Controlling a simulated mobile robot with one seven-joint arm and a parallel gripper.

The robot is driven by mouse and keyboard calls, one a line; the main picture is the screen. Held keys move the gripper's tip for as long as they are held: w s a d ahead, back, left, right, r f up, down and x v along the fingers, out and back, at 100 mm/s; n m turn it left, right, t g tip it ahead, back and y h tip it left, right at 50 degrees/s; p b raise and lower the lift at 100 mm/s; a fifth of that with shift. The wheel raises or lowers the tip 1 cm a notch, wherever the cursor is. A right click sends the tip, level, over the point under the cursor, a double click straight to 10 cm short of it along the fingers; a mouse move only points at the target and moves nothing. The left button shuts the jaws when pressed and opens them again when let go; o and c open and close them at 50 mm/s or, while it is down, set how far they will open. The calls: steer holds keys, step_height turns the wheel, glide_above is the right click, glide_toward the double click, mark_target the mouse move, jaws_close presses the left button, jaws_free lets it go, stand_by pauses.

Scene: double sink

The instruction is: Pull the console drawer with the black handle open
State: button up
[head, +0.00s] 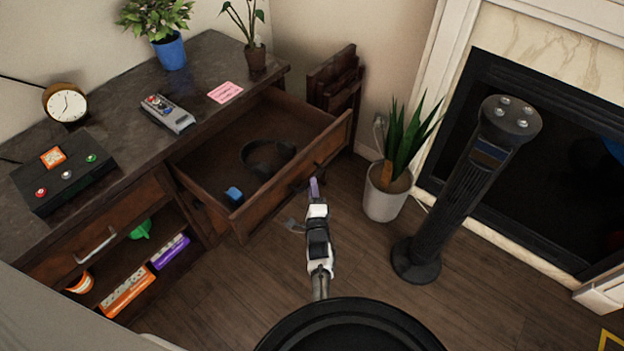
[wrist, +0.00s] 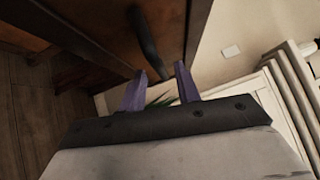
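The console drawer (head: 290,183) is pulled well out of the dark wooden console, and its inside shows in the head view. Its black handle (head: 322,164) is on the front face, seen partly from above. In the wrist view the handle (wrist: 147,42) runs down towards the fingertips. My gripper (head: 314,186) is just in front of the drawer front, close to the handle. In the wrist view its two purple fingers (wrist: 161,69) are apart, with nothing clearly held between them. Whether a finger touches the handle cannot be told.
The drawer holds a dark ring-shaped item (head: 267,157) and a small blue object (head: 234,194). A potted plant (head: 388,190) and a black tower stand (head: 450,195) are to the right. A second drawer with a silver handle (head: 95,245) is at left. Floor in front is clear.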

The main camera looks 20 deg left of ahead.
steer(key=p+v, duration=0.3)
steer(key=v, duration=0.8)
